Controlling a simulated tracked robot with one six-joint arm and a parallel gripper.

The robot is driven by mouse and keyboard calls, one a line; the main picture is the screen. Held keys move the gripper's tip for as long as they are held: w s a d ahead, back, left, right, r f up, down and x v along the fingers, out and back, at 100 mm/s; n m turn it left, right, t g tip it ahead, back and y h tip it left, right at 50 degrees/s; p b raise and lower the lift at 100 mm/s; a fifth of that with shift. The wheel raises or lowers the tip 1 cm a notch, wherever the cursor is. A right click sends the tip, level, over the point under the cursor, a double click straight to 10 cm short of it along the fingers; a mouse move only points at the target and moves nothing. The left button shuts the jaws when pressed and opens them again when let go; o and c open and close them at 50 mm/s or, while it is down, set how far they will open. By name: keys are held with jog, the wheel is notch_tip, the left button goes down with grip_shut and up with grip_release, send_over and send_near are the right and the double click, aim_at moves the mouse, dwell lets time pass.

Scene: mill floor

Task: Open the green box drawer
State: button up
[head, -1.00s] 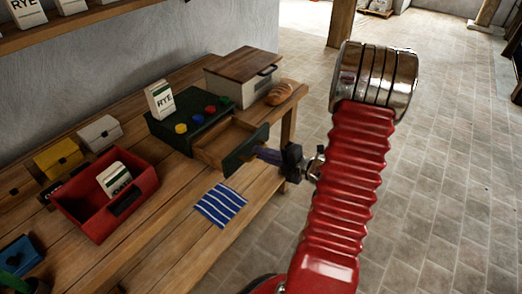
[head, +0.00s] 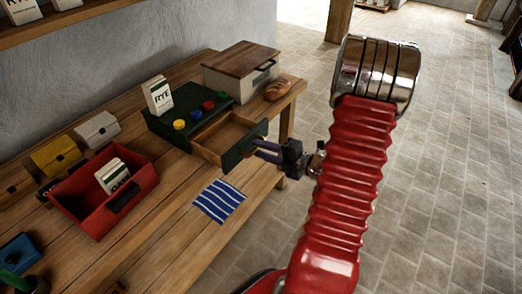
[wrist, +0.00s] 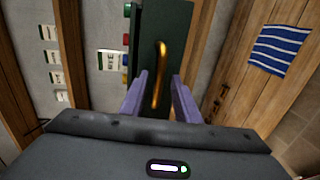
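The dark green box (head: 193,99) stands on the wooden bench with several coloured knobs and a rye packet (head: 158,96) on top. Its drawer (head: 222,138) is pulled well out and looks empty. The green drawer front (head: 243,145) faces my gripper (head: 262,150). In the wrist view, the brass handle (wrist: 160,75) shows on the drawer front. My gripper (wrist: 160,77) has its two purple fingers apart, one on each side of the handle's lower part, with gaps visible. Nothing is gripped.
A lidded box (head: 238,70) and a bread loaf (head: 277,90) sit behind the green box. A striped cloth (head: 220,201) lies in front of the drawer. A red bin (head: 86,204) and small yellow (head: 56,158) and white boxes (head: 98,131) stand left. Open floor lies right.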

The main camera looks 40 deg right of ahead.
jog(key=v, duration=1.3)
jog(key=shift+s, duration=0.2)
dwell(0.4)
